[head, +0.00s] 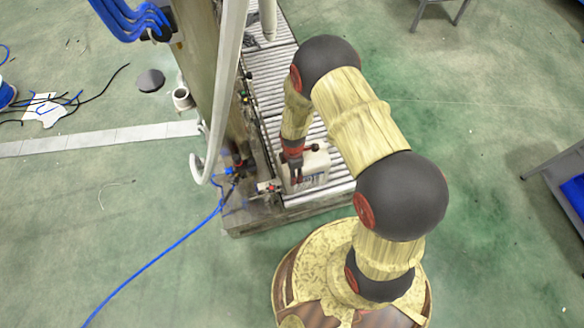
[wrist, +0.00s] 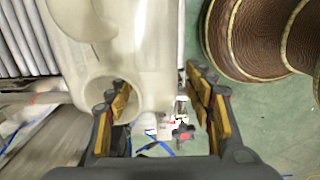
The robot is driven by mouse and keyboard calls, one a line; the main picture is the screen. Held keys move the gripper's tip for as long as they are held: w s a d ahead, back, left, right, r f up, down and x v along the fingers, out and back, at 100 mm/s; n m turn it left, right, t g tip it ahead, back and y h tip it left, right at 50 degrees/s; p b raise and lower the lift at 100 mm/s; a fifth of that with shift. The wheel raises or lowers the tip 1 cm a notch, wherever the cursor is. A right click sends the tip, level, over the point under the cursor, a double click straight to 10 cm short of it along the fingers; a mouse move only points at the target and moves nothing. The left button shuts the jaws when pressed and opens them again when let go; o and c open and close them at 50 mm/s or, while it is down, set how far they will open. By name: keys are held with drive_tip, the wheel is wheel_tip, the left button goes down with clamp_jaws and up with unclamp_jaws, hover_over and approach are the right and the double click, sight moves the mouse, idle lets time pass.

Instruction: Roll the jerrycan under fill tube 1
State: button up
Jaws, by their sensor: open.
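The off-white jerrycan (head: 317,168) stands at the near end of the roller conveyor (head: 325,198). My gripper (head: 294,176) points down at the jerrycan and partly covers it in the head view. In the wrist view the jerrycan (wrist: 140,65) fills the upper middle, and my gripper (wrist: 155,88) is open with its two fingers spread. The left finger overlaps a rounded hollow in the jerrycan; the right finger lies beyond its right edge. I cannot tell whether either finger touches it. A pale vertical tube (head: 268,18) shows farther up the conveyor; I cannot tell which fill tube it is.
A brown post (head: 205,75) and a pale hose (head: 225,85) rise along the conveyor's left side. A blue air line (head: 150,262) runs over the floor. A grey-framed table (head: 560,160) stands at right. The floor between it and the conveyor is clear.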

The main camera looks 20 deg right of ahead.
wheel_tip(320, 180, down, 7)
drive_tip(key=b, duration=0.2)
drive_tip(key=shift+r, duration=0.15)
drive_tip(key=shift+c, duration=0.5)
clamp_jaws()
idle(0.3)
